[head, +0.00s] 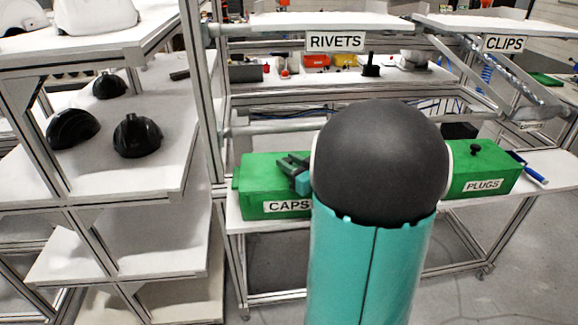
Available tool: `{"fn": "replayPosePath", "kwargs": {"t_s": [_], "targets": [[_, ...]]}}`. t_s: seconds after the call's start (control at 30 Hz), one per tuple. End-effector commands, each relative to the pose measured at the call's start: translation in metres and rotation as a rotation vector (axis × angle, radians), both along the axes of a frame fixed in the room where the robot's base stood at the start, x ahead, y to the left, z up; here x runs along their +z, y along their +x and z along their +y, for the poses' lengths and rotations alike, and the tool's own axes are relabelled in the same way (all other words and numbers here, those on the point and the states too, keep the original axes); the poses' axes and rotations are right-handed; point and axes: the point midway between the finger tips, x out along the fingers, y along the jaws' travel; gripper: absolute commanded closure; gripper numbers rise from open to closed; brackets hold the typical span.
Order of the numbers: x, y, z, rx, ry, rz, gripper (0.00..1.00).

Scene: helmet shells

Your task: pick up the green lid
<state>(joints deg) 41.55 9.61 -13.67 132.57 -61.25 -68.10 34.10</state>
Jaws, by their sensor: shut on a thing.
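A green lid (262,163) tops the long green box labelled CAPS (257,198) on the white bench. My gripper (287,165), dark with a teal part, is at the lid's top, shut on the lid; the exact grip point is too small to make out. The lid looks level with the box, and I cannot tell whether there is a gap between them. My own black and teal arm hides the right part of the lid and box.
A green box labelled PLUGS (486,184) with a black knob (475,149) stands to the right, near a blue-handled tool (530,172). Shelves labelled RIVETS (335,42) and CLIPS (504,44) are above. Black helmet shells (137,137) lie on the left rack.

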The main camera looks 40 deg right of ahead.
Motion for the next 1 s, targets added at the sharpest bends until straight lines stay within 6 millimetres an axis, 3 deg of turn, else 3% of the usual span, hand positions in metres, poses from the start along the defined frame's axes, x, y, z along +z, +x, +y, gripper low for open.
{"fn": "replayPosePath", "kwargs": {"t_s": [0.17,0.37,0.63,0.8,1.0], "targets": [[0.012,0.000,0.000,0.000,-0.003,-0.003,0.96],[0.042,-0.008,0.001,-0.001,-0.006,-0.006,0.96],[0.097,-0.056,0.010,-0.003,-0.007,-0.007,0.96],[0.113,-0.098,0.017,-0.003,-0.004,-0.005,0.96],[0.126,-0.128,0.022,-0.002,-0.003,-0.004,0.96]]}}
